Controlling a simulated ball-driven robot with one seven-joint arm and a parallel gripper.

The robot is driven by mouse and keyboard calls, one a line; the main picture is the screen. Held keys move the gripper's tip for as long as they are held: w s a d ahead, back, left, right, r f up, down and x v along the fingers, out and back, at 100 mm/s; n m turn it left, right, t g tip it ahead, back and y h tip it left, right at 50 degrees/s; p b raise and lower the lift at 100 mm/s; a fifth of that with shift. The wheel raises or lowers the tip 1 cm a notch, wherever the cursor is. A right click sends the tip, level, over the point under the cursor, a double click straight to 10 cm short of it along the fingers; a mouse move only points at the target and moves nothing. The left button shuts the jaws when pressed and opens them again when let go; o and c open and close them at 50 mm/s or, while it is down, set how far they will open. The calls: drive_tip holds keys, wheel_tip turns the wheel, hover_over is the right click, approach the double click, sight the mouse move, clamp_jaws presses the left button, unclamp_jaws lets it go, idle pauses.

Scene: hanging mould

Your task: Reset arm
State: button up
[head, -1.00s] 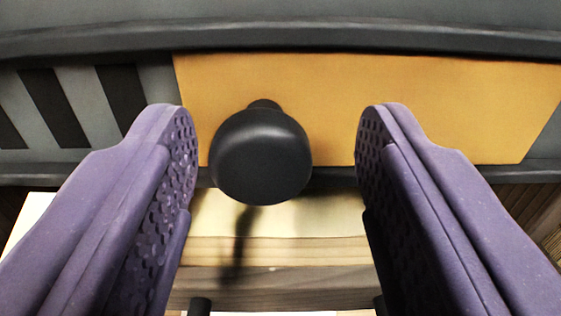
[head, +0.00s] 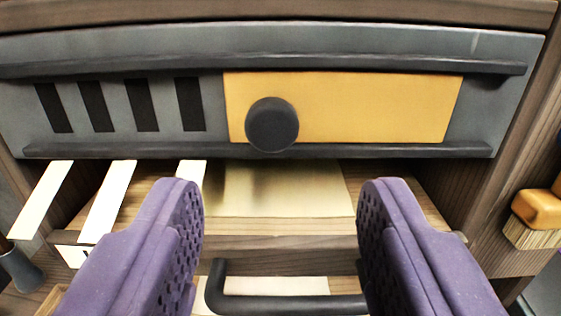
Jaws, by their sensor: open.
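My gripper (head: 280,212) is open and empty, with its two purple padded fingers wide apart at the bottom of the view. A round black knob (head: 272,125) stands out from an orange panel (head: 375,107) on a grey front ahead of it. The knob is beyond and a little above the fingertips, apart from both fingers.
Dark rails (head: 300,62) run above and below the orange panel, with black stripes (head: 96,106) at its left. Below is an open wooden drawer (head: 330,242) with a dark bar handle (head: 290,303). An orange brush (head: 538,212) hangs at the right.

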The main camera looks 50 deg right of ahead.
drive_tip(key=w+a+r+n+t+y+b, duration=0.1)
drive_tip(key=w+a+r+n+y+b, duration=0.2)
drive_tip(key=a, duration=0.4)
drive_tip(key=w+a+r+t+y+b, duration=0.1)
drive_tip(key=w+a+r+t+y, duration=0.1)
drive_tip(key=w+a+r, duration=0.4)
drive_tip(key=w+a+r+n+t+y+b, duration=0.1)
drive_tip(key=a+r+n+y+b, duration=0.2)
drive_tip(key=a, duration=0.5)
drive_tip(key=s+a+r+n+y+b, duration=0.1)
drive_tip(key=s+a+r, duration=0.4)
drive_tip(key=a, duration=0.5)
drive_tip(key=s+a+r+n+y+b, duration=0.2)
drive_tip(key=a+r, duration=0.5)
drive_tip(key=a, duration=0.4)
drive_tip(key=s+n+y, duration=0.1)
drive_tip(key=s+y, duration=0.1)
drive_tip(key=s, duration=0.1)
drive_tip(key=shift+s+y, duration=0.4)
